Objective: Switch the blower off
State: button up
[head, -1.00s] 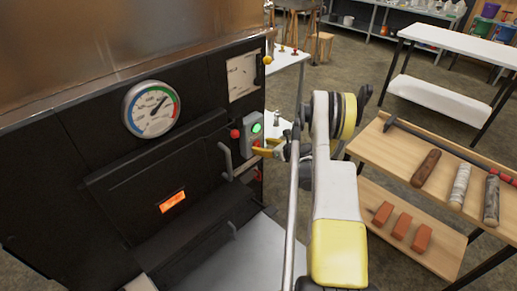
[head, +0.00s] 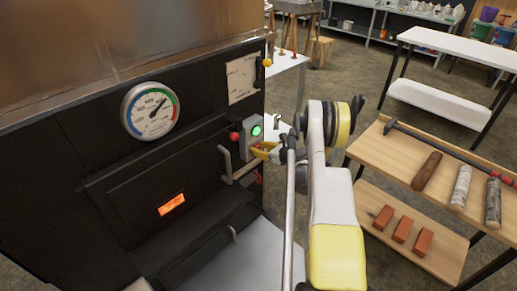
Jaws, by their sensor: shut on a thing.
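The blower's grey control box (head: 245,134) is on the right end of the black evaporator front in the head view. Its green lamp (head: 256,131) is lit. My gripper (head: 262,151), with yellow fingers, is at the lower part of this box, below the lamp. It is shut on what appears to be the blower switch; the fingers hide most of it, so its position cannot be told.
A red ball knob (head: 234,136) and a grey door handle (head: 227,162) are close left of the box. A round gauge (head: 150,111) is further left. A wooden bench (head: 400,160) with tools stands to the right.

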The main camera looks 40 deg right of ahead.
aim_at(255, 129)
jog(key=shift+o, duration=0.2)
jog(key=shift+s+f+t, duration=0.1)
jog(key=shift+f+t, duration=0.05)
jog(key=shift+t, duration=0.5)
jog(key=shift+s+f+t, duration=0.1)
jog(key=shift+t, duration=0.55)
jog(key=shift+c, duration=0.2)
jog(key=o, duration=1.2)
notch_tip(255, 129, up, 10)
jog(key=shift+r, duration=0.1)
